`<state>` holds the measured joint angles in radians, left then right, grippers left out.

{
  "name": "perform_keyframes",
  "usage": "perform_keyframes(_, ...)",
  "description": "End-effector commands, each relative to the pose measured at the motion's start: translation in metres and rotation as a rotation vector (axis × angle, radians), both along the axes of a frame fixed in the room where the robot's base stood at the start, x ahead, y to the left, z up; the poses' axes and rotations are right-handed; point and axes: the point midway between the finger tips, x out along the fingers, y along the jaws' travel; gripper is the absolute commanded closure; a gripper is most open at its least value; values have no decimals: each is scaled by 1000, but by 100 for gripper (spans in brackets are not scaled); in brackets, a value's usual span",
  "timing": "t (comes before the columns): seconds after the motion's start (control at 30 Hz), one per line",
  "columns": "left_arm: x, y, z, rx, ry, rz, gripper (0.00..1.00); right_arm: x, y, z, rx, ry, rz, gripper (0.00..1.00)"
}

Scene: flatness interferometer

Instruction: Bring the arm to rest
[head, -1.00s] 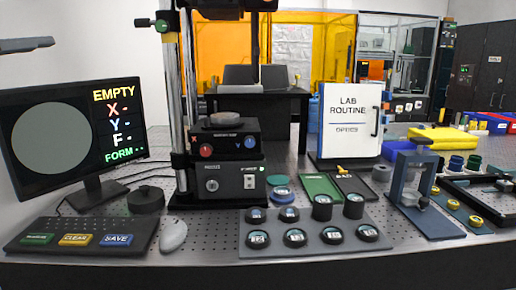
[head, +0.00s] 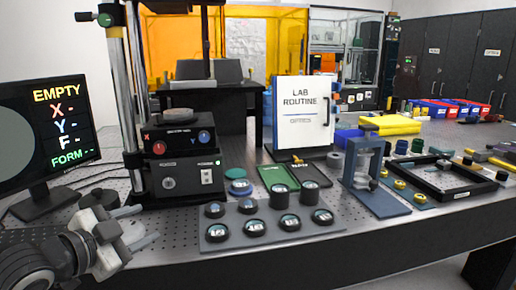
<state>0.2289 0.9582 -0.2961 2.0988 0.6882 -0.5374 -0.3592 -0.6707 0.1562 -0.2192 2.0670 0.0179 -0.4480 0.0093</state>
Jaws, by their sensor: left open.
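My left arm comes in at the lower left of the head view. Its gripper (head: 139,226) is open and empty, with its fingers pointing right over the front left of the table (head: 180,238). It is left of the grey tray (head: 268,238) of round optics and apart from it. The arm covers the place where the keyboard and mouse stood. My right gripper is not in view.
The interferometer stand (head: 180,168) rises behind the gripper. A monitor (head: 45,140) reading EMPTY is at the left, with a dark round puck (head: 100,198) near it. A blue fixture (head: 372,180) and a black frame (head: 440,178) are to the right.

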Motion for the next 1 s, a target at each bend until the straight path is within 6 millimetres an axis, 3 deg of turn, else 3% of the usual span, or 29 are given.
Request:
perform_keyframes(0.03, -12, -15, -42, -74, 70, 13, 50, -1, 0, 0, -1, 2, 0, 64)
perform_keyframes(0.2, -69, -51, -153, -280, 270, 124, 50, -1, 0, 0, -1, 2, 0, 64)
perform_keyframes(0.3, -113, -68, -206, -380, 385, 222, 50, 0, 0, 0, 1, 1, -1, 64)
perform_keyframes(0.4, -156, -80, -245, -451, 483, 320, 50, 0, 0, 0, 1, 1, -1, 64)
perform_keyframes(0.5, -189, -87, -268, -493, 550, 399, 50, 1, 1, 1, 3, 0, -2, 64)
perform_keyframes(0.6, -208, -90, -280, -512, 588, 446, 50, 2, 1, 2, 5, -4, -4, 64)
perform_keyframes(1.0, -215, -92, -284, -516, 601, 462, 50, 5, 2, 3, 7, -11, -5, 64)
